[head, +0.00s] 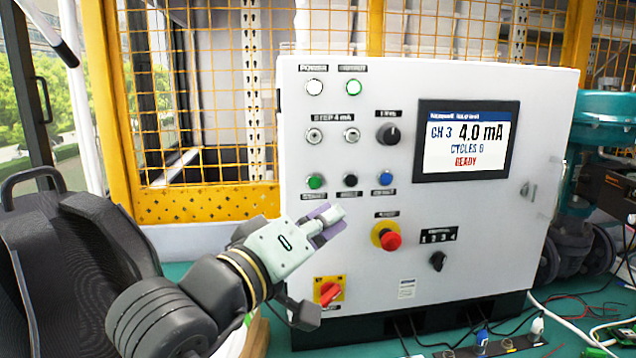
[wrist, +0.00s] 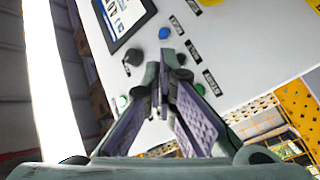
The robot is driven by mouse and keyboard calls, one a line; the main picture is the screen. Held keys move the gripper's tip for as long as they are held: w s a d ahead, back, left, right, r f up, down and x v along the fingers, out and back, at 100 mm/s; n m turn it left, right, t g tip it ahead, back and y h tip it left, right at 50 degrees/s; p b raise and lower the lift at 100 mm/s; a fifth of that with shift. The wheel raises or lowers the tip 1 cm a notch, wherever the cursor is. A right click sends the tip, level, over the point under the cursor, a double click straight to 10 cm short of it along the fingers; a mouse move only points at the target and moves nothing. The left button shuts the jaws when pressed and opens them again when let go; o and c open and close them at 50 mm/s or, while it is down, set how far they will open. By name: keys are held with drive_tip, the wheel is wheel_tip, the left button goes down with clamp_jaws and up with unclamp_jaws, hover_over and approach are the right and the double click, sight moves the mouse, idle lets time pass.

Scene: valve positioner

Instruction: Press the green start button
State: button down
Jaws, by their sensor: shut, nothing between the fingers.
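The green start button (head: 315,181) is on the white control panel, at the left end of a row with a black button (head: 350,180) and a blue button (head: 386,178). My gripper (head: 336,215) is shut and empty. In the head view its tips show just below and right of the green button, in front of the panel; the gap to the panel is hard to judge. In the wrist view the closed fingers (wrist: 168,68) point at the panel, with the green button (wrist: 199,88) partly visible beside the right finger.
A red emergency button (head: 391,240) and a red rotary switch (head: 329,293) stick out from the lower panel. A selector knob (head: 388,133) and two step buttons sit above the row. The screen (head: 466,141) reads 4.0 mA, READY. Cables lie on the green bench at right.

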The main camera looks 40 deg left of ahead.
drive_tip(key=shift+w+a, duration=1.45)
drive_tip(key=shift+a, duration=0.2)
drive_tip(key=shift+w+a, duration=1.45)
drive_tip(key=shift+a, duration=0.2)
drive_tip(key=shift+w+a, duration=0.1)
drive_tip(key=shift+a, duration=0.05)
drive_tip(key=shift+w+a+p, duration=0.15)
drive_tip(key=shift+a+p, duration=0.05)
drive_tip(key=shift+p, duration=0.1)
drive_tip(key=shift+w+a, duration=0.25)
drive_tip(key=shift+s+d, duration=0.55)
drive_tip(key=shift+d, duration=0.05)
drive_tip(key=s+d, duration=0.3)
drive_tip(key=shift+s+d, duration=0.1)
drive_tip(key=shift+d, duration=0.3)
